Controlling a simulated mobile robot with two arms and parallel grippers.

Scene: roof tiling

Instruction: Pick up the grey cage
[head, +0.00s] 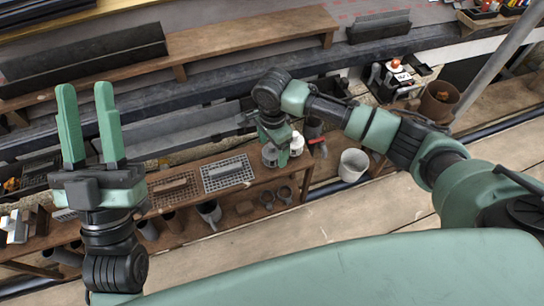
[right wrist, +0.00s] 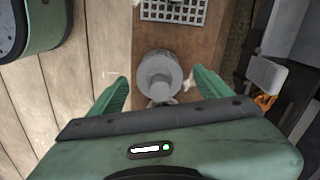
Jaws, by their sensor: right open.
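A light grey, grid-like cage (head: 227,172) lies flat on the brown wooden bench, left of my right gripper (head: 276,146) in the head view. Its edge also shows at the top of the right wrist view (right wrist: 174,11). My right gripper (right wrist: 160,80) is open above the bench. A round grey metal object (right wrist: 158,75) shows between its fingers; I cannot tell whether they touch it. The cage is beyond the fingers, apart from them. My left gripper (head: 87,95) is open, empty and raised at the left, fingers pointing up.
A second, brownish grid (head: 172,189) lies on the bench left of the cage. A white bottle (head: 297,143) stands close to my right gripper. A white bucket (head: 353,165) is on the planks at right. Cups and pots stand on the lower shelf.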

